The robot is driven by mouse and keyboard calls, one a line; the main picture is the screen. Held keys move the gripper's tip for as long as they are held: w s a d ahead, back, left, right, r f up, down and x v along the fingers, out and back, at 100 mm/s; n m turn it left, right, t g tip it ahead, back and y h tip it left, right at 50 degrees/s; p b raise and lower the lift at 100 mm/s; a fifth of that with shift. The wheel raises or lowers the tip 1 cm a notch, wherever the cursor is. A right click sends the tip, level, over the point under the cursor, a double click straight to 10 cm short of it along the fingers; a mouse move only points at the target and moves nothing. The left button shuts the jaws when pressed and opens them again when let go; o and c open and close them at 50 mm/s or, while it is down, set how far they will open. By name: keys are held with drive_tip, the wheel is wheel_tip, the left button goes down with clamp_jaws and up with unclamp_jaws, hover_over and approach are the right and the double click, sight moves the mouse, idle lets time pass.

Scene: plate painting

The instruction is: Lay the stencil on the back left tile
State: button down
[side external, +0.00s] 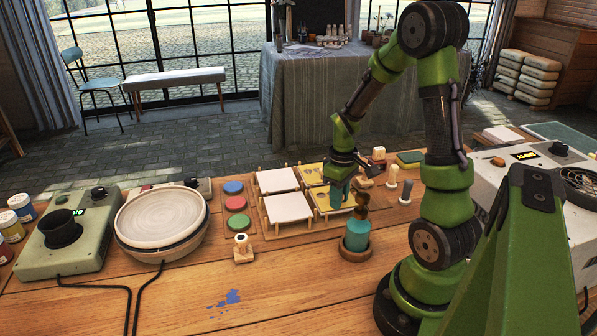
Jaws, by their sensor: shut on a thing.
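My gripper (341,188) is low over the front right place of a wooden rack, shut on a small teal piece (337,197). The piece stands at a yellow sheet (322,201) that looks like a stencil; whether the two are joined is too small to tell. Another yellow sheet (311,174) is at the back right, partly behind my arm. The back left tile (277,180) is white, flat and bare. The front left tile (287,208) is also white and bare. My gripper is to the right of the back left tile and nearer the camera.
Red, blue and green discs (236,204) lie left of the rack. A teal bottle (357,236) with an amber top stands close in front of my gripper. A round turntable (160,217) is at the left.

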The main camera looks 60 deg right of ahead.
drive_tip(key=shift+f, duration=0.1)
drive_tip(key=c, duration=0.9)
unclamp_jaws()
wheel_tip(320, 180, up, 12)
drive_tip(key=s+a+r+m+t+y, duration=0.1)
drive_tip(key=a+r+t, duration=0.2)
drive_tip(key=a, duration=0.8)
drive_tip(key=s+a+r+m+t+y, duration=0.1)
drive_tip(key=a+r+t, duration=0.3)
drive_tip(key=a, duration=0.7)
drive_tip(key=shift+r+m, duration=0.4)
drive_tip(key=shift+r, duration=0.1)
drive_tip(key=shift+a, duration=0.1)
